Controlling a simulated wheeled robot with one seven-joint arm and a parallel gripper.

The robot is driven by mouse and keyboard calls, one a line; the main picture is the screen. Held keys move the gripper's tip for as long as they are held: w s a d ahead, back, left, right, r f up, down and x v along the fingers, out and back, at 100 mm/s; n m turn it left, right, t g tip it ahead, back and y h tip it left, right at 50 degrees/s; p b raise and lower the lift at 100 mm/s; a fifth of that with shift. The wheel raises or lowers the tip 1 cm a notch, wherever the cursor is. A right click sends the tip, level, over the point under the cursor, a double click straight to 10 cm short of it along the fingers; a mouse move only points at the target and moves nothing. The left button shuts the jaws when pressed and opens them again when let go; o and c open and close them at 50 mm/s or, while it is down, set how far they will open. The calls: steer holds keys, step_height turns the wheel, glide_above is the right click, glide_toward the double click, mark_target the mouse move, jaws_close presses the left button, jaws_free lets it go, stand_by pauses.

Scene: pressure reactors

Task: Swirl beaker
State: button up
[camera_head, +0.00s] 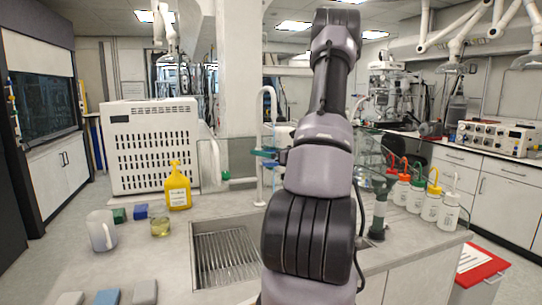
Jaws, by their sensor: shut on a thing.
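A small glass beaker (160,227) with yellowish liquid stands upright on the grey counter, left of the sink. My arm rises through the middle of the picture and bends away from the camera at the top. No beaker can be made out at the arm's far end.
A sink (226,258) lies left of my arm. A white jug (101,230), a yellow bottle (177,190) and green and blue boxes stand near the small beaker. Several wash bottles (431,205) stand at right. White taps rise behind the sink. The front-left counter is partly clear.

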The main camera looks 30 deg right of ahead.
steer(key=shift+r, duration=2.55)
